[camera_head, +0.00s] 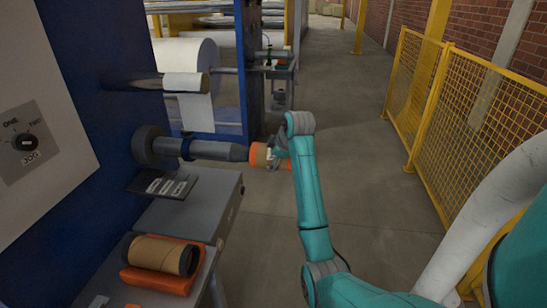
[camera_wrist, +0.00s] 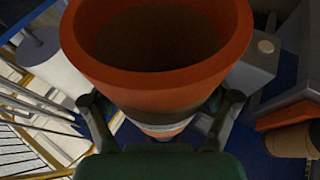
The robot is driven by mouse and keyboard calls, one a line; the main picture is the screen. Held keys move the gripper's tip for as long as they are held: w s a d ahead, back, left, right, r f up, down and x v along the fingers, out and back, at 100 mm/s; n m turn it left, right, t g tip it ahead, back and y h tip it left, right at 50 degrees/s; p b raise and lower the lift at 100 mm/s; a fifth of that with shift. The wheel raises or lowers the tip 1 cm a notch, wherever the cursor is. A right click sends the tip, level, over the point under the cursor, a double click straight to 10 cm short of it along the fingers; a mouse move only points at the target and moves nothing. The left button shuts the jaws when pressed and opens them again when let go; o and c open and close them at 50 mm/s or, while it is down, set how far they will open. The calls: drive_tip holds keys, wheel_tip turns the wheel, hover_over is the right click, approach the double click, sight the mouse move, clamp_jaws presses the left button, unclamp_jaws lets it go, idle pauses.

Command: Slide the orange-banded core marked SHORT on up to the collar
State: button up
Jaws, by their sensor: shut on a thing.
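The orange-banded core (camera_head: 258,155) is a tan tube with orange at its end, held level off the free end of the grey shaft (camera_head: 218,151). Its near end meets the shaft tip in the head view; I cannot tell whether the tip is inside. A dark collar ring (camera_head: 187,149) sits around the shaft further in. My gripper (camera_head: 272,156) is shut on the core. In the wrist view the core's open orange end (camera_wrist: 158,75) fills the top, with my gripper's fingers (camera_wrist: 160,118) on both sides. No SHORT marking is readable.
Another tan core with dark ends (camera_head: 160,253) lies in an orange cradle (camera_head: 150,280) on the grey cabinet. A small dark sign plate (camera_head: 163,186) is below the shaft. A white film roll (camera_head: 188,80) is behind. Yellow mesh fencing (camera_head: 480,105) stands right; the floor between is clear.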

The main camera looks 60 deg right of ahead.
sight(245, 150)
drive_tip(key=shift+w, duration=0.15)
idle(0.3)
drive_tip(key=shift+w+a, duration=0.35)
drive_tip(key=shift+w, duration=0.4)
drive_tip(key=shift+w+a, duration=0.3)
drive_tip(key=shift+w, duration=0.45)
drive_tip(key=shift+w+a, duration=0.35)
drive_tip(key=shift+w, duration=0.45)
drive_tip(key=shift+w+a, duration=0.3)
drive_tip(key=shift+w, duration=0.5)
drive_tip(key=shift+w+a, duration=0.1)
drive_tip(key=shift+w, duration=0.05)
drive_tip(key=shift+w+a, duration=0.3)
drive_tip(key=shift+w, duration=0.45)
drive_tip(key=shift+w+a, duration=0.3)
drive_tip(key=shift+w, duration=0.45)
drive_tip(key=shift+w+a, duration=0.35)
drive_tip(key=shift+w, duration=0.45)
drive_tip(key=shift+w+a, duration=0.3)
drive_tip(key=shift+w, duration=0.5)
drive_tip(key=shift+w, duration=0.1)
